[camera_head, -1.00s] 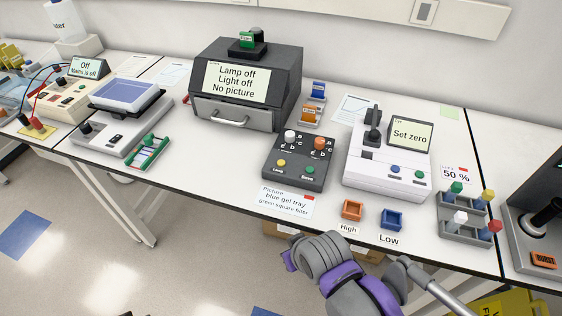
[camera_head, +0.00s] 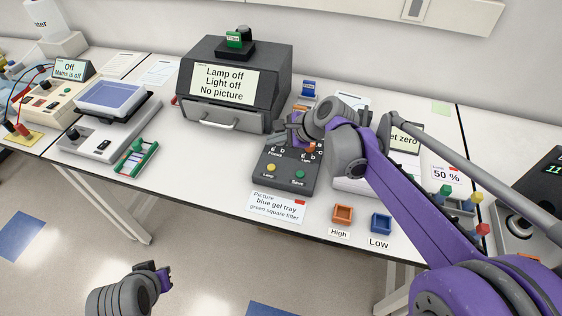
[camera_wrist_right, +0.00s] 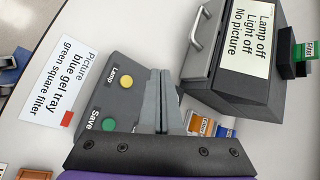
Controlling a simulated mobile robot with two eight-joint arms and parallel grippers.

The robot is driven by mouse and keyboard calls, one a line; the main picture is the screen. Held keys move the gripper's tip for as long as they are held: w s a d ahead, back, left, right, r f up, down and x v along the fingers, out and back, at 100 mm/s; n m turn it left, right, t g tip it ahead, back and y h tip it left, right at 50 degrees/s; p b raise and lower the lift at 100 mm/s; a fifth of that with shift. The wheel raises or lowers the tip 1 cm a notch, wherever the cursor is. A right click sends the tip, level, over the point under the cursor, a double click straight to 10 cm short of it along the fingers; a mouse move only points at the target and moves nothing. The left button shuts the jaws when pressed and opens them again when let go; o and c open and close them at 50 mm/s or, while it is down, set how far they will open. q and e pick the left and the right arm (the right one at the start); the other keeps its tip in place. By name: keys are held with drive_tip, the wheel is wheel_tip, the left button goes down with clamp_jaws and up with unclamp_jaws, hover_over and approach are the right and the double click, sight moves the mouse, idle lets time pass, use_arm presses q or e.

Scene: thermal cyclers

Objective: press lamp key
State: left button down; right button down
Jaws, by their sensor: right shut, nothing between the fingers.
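The yellow lamp key (camera_head: 270,167), labelled "Lamp", is on the sloped dark control box (camera_head: 285,187), left of the green save key (camera_head: 299,174). In the right wrist view the lamp key (camera_wrist_right: 126,78) is in clear sight, beside the fingertips and apart from them. My right gripper (camera_head: 292,134) is shut and empty over the back of the control box, hiding part of its knobs. In the wrist view its closed fingers (camera_wrist_right: 163,110) point over the box. The imager's screen (camera_head: 228,84) reads "Lamp off, Light off, No picture". My left gripper (camera_head: 158,275) is low at the front, away from the table.
The dark imager (camera_head: 268,95) stands behind the control box. A picture card (camera_head: 276,207) lies at the table's front edge, with orange (camera_head: 342,214) and blue (camera_head: 381,222) trays to its right. My right arm covers much of a white instrument (camera_head: 352,186).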

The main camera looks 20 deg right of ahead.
sight(275, 168)
use_arm(q)
drive_tip(key=shift+s, duration=0.1)
use_arm(e)
drive_tip(key=shift+r, duration=0.1)
